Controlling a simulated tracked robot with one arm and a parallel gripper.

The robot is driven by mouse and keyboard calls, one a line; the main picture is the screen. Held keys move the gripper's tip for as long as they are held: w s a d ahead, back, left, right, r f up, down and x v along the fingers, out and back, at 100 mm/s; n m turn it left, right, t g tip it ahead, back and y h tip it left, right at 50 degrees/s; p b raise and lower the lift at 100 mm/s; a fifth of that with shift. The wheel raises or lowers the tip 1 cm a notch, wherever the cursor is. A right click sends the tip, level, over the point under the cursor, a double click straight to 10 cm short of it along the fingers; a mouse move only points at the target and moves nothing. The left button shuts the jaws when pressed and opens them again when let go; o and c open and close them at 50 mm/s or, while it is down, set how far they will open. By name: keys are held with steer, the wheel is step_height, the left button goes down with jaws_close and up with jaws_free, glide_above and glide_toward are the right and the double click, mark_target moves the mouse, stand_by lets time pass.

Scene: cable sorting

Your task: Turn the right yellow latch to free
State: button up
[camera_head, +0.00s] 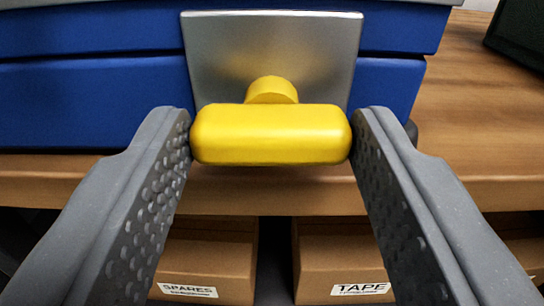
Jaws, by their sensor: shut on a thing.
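The yellow latch (271,134) is in the middle of the view. Its handle lies level, crosswise, on a short round yellow stem in front of a grey metal plate (272,50). The plate is fixed to the front of a blue case (95,100). My gripper (271,132) is shut on the latch handle, one finger against its left end and one against its right end. Only this one latch shows, and any other latch is out of view.
The blue case stands on a wooden bench (490,110) with clear top at the right. Below are cardboard boxes labelled SPARES (205,255) and TAPE (343,250). A dark object (520,38) is at the top right.

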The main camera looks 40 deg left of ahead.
steer(key=shift+w+r, duration=0.15)
steer(key=shift+c, duration=0.2)
steer(key=shift+o, duration=0.2)
steer(key=n+b, duration=0.2)
steer(key=n, duration=0.2)
steer(key=shift+b, duration=0.3)
steer(key=n+b, duration=0.3)
steer(key=n, duration=0.2)
steer(key=shift+a, duration=0.15)
steer(key=n+b, duration=0.4)
steer(key=n, duration=0.1)
steer(key=shift+f, duration=0.3)
steer(key=shift+a+n+b, duration=0.1)
steer(key=shift+n+b, duration=1.25)
steer(key=shift+n, duration=0.45)
steer(key=shift+c, duration=0.2)
steer(key=shift+f, duration=0.1)
steer(key=o, duration=1)
